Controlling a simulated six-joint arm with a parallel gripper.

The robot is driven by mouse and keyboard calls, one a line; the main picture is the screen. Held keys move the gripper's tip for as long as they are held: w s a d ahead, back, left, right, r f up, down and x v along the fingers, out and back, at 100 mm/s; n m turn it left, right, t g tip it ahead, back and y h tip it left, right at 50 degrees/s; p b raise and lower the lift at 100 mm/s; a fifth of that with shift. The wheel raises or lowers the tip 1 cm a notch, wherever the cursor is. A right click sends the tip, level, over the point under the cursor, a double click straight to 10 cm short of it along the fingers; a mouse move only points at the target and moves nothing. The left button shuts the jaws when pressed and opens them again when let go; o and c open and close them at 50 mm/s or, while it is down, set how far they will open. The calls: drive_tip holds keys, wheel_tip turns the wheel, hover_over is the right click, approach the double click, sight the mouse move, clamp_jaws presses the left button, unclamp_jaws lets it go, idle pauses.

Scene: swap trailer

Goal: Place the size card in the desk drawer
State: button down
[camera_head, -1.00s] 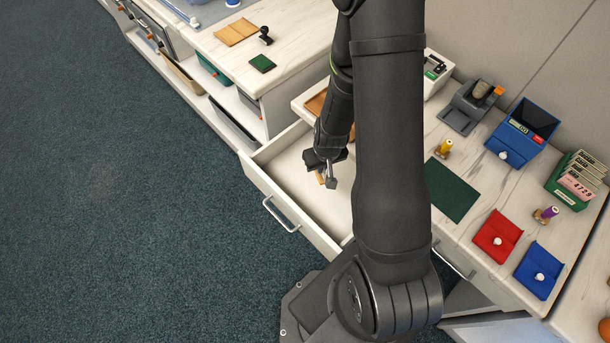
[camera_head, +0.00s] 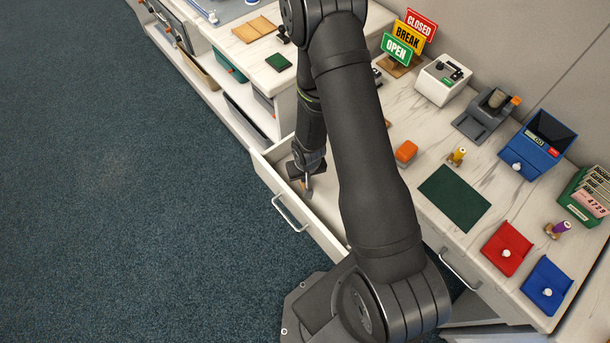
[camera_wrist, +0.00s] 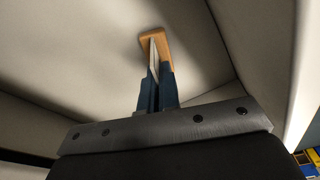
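The desk drawer (camera_head: 330,218) is pulled open below the counter, and its pale interior shows. My gripper (camera_head: 306,186) is down inside the drawer, toward its left end. In the wrist view my gripper (camera_wrist: 156,85) has its blue fingers close together on a thin pale strip with an orange-brown wooden edge, which seems to be the size card (camera_wrist: 157,44). The card is seen nearly edge-on, so its face and any print are hidden. A small brown bit of it shows by the fingertips in the head view. I cannot tell whether it touches the drawer floor.
The drawer walls (camera_wrist: 222,45) stand close around my gripper. On the counter are a dark green mat (camera_head: 454,197), an orange block (camera_head: 406,152), a red pad (camera_head: 507,247), a blue pad (camera_head: 546,285) and a blue box (camera_head: 538,143). A sign stand (camera_head: 404,40) is behind.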

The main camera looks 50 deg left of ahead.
drive_tip(key=shift+f, duration=0.15)
drive_tip(key=c, duration=1.7)
unclamp_jaws()
drive_tip(key=r, duration=0.4)
drive_tip(key=d+r, duration=0.1)
drive_tip(key=r, duration=0.7)
drive_tip(key=shift+s+d+r, duration=0.1)
drive_tip(key=shift+s+d, duration=0.25)
drive_tip(key=shift+w+a+f, duration=0.1)
drive_tip(key=shift+a+f, duration=0.2)
drive_tip(key=shift+f, duration=1.75)
drive_tip(key=shift+w+a+f, duration=0.15)
drive_tip(key=shift+a+f, duration=0.1)
drive_tip(key=shift+f, duration=1.8)
drive_tip(key=shift+w+a+f, duration=0.1)
drive_tip(key=shift+a+f, duration=0.2)
drive_tip(key=shift+f, duration=1.75)
drive_tip(key=shift+r, duration=0.1)
